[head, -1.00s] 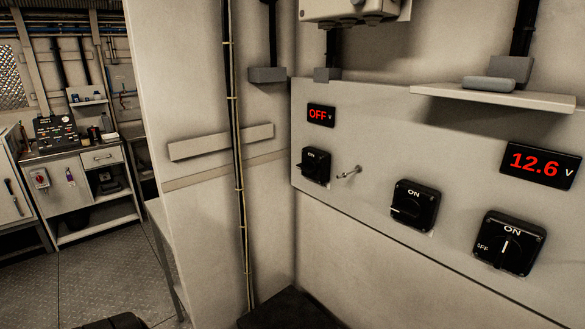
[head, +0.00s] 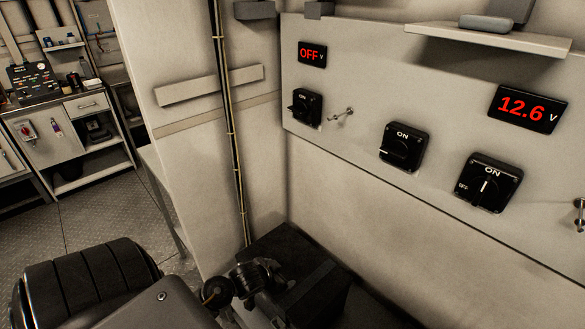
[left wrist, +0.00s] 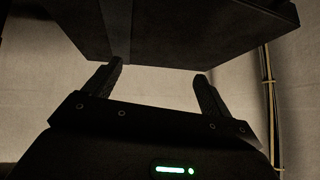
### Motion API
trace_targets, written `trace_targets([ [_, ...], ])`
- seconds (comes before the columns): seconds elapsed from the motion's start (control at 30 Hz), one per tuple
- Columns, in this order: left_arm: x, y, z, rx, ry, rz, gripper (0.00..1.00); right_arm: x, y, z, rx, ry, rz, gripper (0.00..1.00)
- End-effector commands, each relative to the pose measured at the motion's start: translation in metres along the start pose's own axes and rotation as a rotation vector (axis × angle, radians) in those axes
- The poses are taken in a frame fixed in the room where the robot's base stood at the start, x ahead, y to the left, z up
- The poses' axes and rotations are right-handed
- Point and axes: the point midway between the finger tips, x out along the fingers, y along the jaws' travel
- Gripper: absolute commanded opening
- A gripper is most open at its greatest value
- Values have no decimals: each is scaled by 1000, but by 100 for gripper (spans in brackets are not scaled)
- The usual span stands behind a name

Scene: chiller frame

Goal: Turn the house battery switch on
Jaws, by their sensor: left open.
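Three black rotary switches sit on the pale wall panel; their small labels are unreadable, so I cannot tell which is the house one. The left switch (head: 305,107), under a red "OFF" display (head: 312,54), and the middle switch (head: 401,148) have handles lying roughly sideways. The right switch (head: 487,183) has its handle upright towards ON, below a red "12.6" display (head: 527,109). My left gripper (head: 262,281) is low, well below the panel and apart from every switch. Its fingers (left wrist: 158,80) are open and empty in the left wrist view. My right gripper is not in view.
A metal toggle (head: 342,115) sticks out beside the left switch. A shelf (head: 490,38) juts out above the panel. A black box (head: 312,285) stands in the corner below, close to my left gripper. A workbench (head: 60,125) stands at far left.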

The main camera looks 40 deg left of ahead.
Motion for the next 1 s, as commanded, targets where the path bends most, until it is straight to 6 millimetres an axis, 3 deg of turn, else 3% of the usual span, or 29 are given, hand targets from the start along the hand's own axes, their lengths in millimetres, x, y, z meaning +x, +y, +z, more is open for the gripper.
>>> trace_targets([
  [0.03,0,-25,-29,-6,66,-18,84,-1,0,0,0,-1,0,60],
  [0.13,-9,-71,-92,-34,214,-32,84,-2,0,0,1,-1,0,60],
  [0.23,-33,-121,-165,-59,383,-26,84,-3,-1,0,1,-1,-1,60],
  [0.3,-59,-154,-217,-73,503,-7,84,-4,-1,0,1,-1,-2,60],
  [0.4,-102,-190,-279,-86,644,37,84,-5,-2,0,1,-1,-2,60],
  [0.5,-141,-212,-322,-91,743,83,84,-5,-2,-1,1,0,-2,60],
  [0.6,-170,-226,-348,-95,804,119,84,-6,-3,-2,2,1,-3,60],
  [0.7,-186,-232,-361,-96,834,141,84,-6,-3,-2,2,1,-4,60],
  [1.0,-188,-233,-373,-99,846,151,84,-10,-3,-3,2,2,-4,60],
])
